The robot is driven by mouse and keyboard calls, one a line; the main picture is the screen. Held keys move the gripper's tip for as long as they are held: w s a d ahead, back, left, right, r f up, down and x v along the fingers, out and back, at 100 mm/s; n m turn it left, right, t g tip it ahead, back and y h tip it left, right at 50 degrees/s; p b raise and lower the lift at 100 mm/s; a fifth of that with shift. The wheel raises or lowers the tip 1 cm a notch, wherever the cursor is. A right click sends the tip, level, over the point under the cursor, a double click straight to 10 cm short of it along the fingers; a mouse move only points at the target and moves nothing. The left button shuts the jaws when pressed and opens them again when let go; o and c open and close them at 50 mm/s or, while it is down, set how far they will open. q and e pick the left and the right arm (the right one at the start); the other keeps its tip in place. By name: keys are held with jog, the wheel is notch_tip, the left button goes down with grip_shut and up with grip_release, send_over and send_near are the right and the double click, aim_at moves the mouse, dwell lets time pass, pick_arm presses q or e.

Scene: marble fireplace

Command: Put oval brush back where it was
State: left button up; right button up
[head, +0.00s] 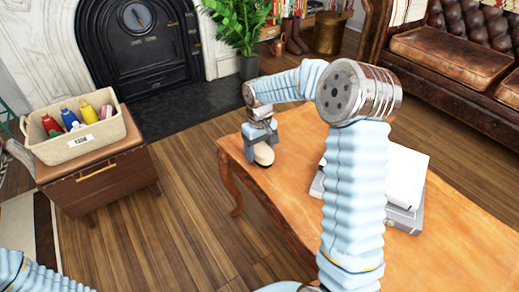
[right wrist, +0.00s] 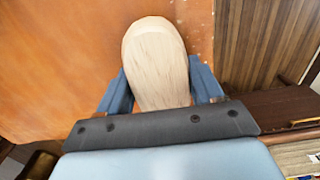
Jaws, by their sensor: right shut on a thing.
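The oval brush (right wrist: 155,50) has a pale wooden, rounded back and fills the middle of the right wrist view. My right gripper (right wrist: 160,82) is shut on it, with one blue finger on each side. In the head view the right gripper (head: 262,138) is over the far left end of the orange wooden table (head: 290,150). The pale end of the brush (head: 264,154) shows below the fingers there. I cannot tell whether the brush touches the tabletop. The brush's underside is hidden. My left gripper is out of view; only part of the left arm shows at the bottom left.
A beige basket (head: 78,153) with several bottles stands on a small wooden cabinet (head: 104,186) at the left. Books or boxes (head: 404,180) lie on the table at the right, partly behind my arm. A plant (head: 238,25), fireplace (head: 140,45) and leather sofa (head: 445,55) are behind.

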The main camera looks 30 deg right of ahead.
aim_at(260, 147)
jog(key=shift+f, duration=0.2)
jog(key=o, duration=1.1)
jog(key=shift+r, duration=0.1)
jog(key=shift+r, duration=0.25)
notch_tip(260, 147, up, 12)
jog(key=p, duration=0.1)
jog(key=shift+f, duration=0.1)
